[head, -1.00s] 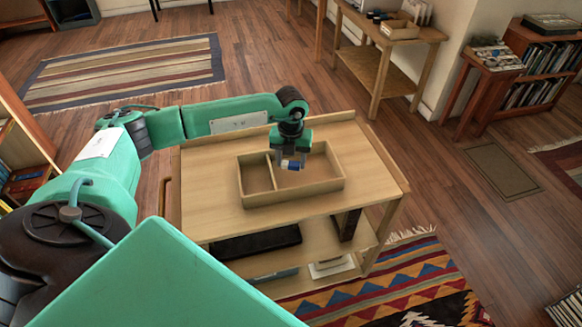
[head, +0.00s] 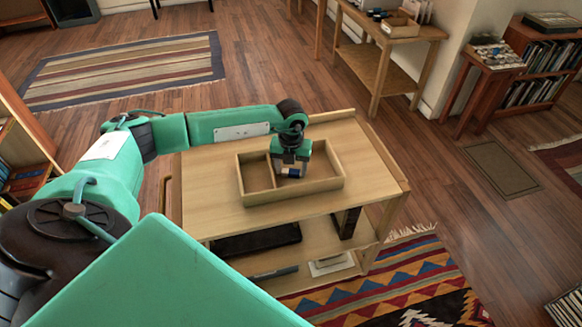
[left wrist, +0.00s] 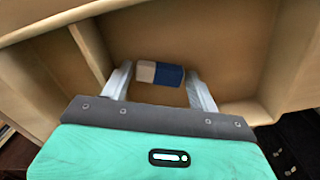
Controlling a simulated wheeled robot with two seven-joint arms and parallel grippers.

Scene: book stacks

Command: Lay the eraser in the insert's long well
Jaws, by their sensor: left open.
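The insert (head: 318,187) is a shallow wooden tray on a small wooden cart, split by a divider (head: 270,171) into a narrow left well and a larger right well. The eraser (head: 294,173), part white and part blue, is in the larger right well. In the left wrist view the eraser (left wrist: 160,73) lies between the two fingers, with a gap on each side. My left gripper (head: 290,167) points down into that well. It is open, and its fingers (left wrist: 160,88) straddle the eraser without visibly touching it. My right gripper is out of view.
The cart top (head: 215,185) is bare around the insert. Its lower shelf holds a dark flat object (head: 256,242) and a few other items. A side table (head: 395,45) stands at the back, and a patterned rug (head: 385,285) lies in front.

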